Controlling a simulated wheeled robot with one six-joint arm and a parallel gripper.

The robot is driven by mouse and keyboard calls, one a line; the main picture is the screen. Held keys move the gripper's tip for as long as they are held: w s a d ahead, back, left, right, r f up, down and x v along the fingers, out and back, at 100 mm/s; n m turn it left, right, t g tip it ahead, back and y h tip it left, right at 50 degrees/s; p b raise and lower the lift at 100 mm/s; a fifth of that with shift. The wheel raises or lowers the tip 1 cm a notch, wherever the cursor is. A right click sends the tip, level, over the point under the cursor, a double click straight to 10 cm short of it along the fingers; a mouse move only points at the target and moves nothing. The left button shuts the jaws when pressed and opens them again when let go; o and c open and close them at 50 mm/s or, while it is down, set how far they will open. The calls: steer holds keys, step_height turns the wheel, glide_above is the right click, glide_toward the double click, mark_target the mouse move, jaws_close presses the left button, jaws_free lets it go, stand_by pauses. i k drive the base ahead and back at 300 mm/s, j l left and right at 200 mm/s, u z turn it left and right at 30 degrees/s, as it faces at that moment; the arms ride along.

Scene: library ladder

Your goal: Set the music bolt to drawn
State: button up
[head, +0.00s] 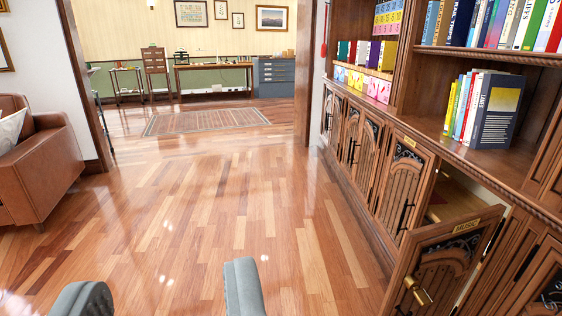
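A wooden cabinet door (437,275) with a small brass plate that seems to read "MUSIC" (466,227) stands ajar at the lower right. A brass bolt or knob (417,291) sits on its face near the bottom of the view; I cannot tell whether it is drawn. The door's lower part is cut off by the frame. My gripper (163,294) shows as two grey fingers at the bottom edge, spread wide apart with only floor between them. It is empty and well to the left of the door.
More carved cabinet doors (362,155) run along the right under shelves of books (485,110). A brown leather sofa (45,160) stands at the left. The wooden floor (220,210) between is clear, leading through a wide opening to a rug (206,121) and desk (213,66).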

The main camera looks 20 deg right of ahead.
mark_target(441, 170)
steer(key=z, duration=1.4)
